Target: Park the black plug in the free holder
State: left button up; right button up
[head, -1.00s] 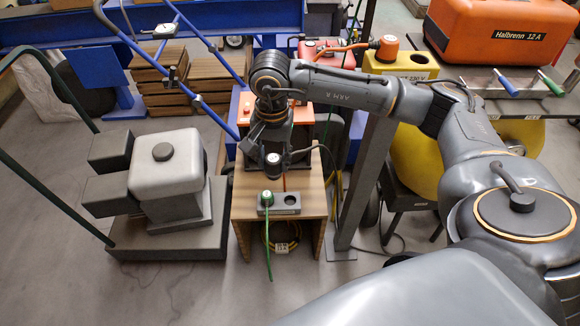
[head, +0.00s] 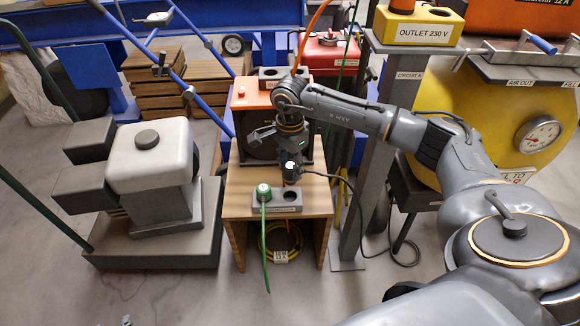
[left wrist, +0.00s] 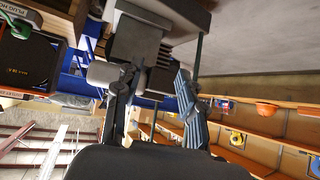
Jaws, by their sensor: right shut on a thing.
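The black plug (head: 291,173) is held upright in my right gripper (head: 291,152), which is shut on it. A black cable runs from the plug to the right and down. The plug appears just above the free round hole (head: 291,195) of the grey holder (head: 278,209); a small gap seems to show, but depth is hard to judge. A green plug (head: 264,191) with a green cable sits in the holder's left hole. In the left wrist view, my left gripper (left wrist: 153,75) is open with nothing between its fingers; it is not in the head view.
The holder stands on a wooden stand (head: 240,190) before an orange-and-black box (head: 262,95). A grey post (head: 365,160) rises close on the right, under a yellow outlet box (head: 418,28). A grey-white engine unit (head: 150,160) stands left. A coiled yellow cable (head: 281,243) lies inside the stand.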

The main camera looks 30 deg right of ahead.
jog(key=shift+f+b, duration=0.35)
jog(key=shift+f, duration=0.25)
jog(key=shift+f+b, duration=0.35)
jog(key=shift+f, duration=0.15)
jog(key=shift+f+b, duration=0.4)
jog(key=shift+f, duration=0.1)
jog(key=shift+f+b, duration=0.35)
jog(key=shift+f, duration=0.15)
pick_arm(q)
jog(key=w+d+r+t+h, duration=0.1)
jog(key=w+r+t, duration=0.2)
jog(key=r, duration=0.3)
jog(key=w+d+r+t+h, duration=0.1)
jog(key=w+d+r+t, duration=0.1)
jog(key=r+t, duration=0.3)
jog(key=shift+w+d+r+h, duration=0.2)
jog(key=shift+w+r+h, duration=0.1)
jog(key=shift+w+r, duration=0.2)
jog(key=shift+f, duration=0.3)
pick_arm(e)
jog(key=shift+f, duration=0.1)
